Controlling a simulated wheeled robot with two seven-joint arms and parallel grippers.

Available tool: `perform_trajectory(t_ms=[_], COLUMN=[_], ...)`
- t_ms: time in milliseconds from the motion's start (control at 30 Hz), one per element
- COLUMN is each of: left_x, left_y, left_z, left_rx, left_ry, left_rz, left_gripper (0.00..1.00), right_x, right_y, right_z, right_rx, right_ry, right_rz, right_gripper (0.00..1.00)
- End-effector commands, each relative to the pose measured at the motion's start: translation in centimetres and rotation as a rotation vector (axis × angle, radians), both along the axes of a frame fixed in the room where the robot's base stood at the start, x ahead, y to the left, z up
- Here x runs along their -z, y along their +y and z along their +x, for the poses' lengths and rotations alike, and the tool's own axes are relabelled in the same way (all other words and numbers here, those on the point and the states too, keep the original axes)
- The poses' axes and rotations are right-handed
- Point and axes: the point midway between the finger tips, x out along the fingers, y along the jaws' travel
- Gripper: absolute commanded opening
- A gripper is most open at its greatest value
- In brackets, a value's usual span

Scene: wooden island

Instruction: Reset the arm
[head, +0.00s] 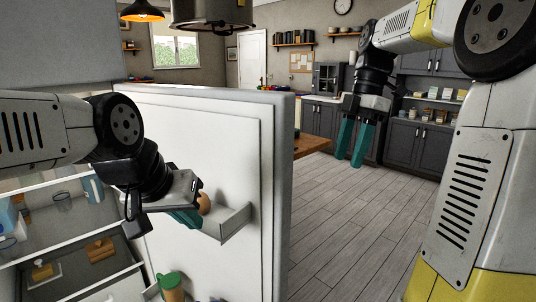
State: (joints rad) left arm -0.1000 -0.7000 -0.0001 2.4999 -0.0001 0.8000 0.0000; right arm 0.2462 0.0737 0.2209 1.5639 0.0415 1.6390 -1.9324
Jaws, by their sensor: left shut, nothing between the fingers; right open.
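My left gripper (187,218) is shut, with teal fingers, at the door shelf (232,222) on the inner side of an open white refrigerator door (215,130). A round brown object (204,203) shows right beside the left gripper, at the shelf. It is partly hidden, and I cannot tell if the gripper touches it. My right gripper (350,158) is open and empty. It hangs with its teal fingers pointing down, in the air to the right of the door.
The refrigerator interior at lower left holds several items, including a brown object (100,250) in a drawer. A green-topped container (170,285) stands low in the door. A wooden counter (308,146) is behind the door. The plank floor (370,225) at right is clear.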

Motion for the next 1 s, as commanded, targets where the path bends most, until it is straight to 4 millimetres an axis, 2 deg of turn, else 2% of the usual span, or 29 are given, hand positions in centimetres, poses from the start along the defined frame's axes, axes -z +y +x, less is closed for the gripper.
perform_trajectory(t_ms=[167,367,500,700,833,1000], left_x=[0.0,0.0,0.0,0.0,0.0,0.0], left_y=[0.0,0.0,0.0,0.0,0.0,0.0], left_z=[0.0,0.0,0.0,0.0,0.0,0.0], left_rx=[0.000,0.000,0.000,0.000,0.000,0.000], left_ry=[0.000,0.000,0.000,0.000,0.000,0.000], left_rz=[0.000,0.000,0.000,0.000,0.000,0.000], left_gripper=[0.00,0.00,0.00,0.00,0.00,0.00], right_x=[0.4,1.9,3.8,6.7,7.9,8.4], right_y=[1.2,2.5,3.1,3.8,4.0,4.1], right_z=[-2.2,-6.2,-9.2,-12.3,-13.3,-13.6], right_rx=[0.269,0.771,1.172,1.619,1.775,1.839], right_ry=[-0.043,-0.124,-0.161,-0.136,-0.100,-0.079], right_rz=[-0.056,-0.058,0.033,0.233,0.328,0.368], right_gripper=[0.43,0.43,0.43,0.43,0.43,0.43])
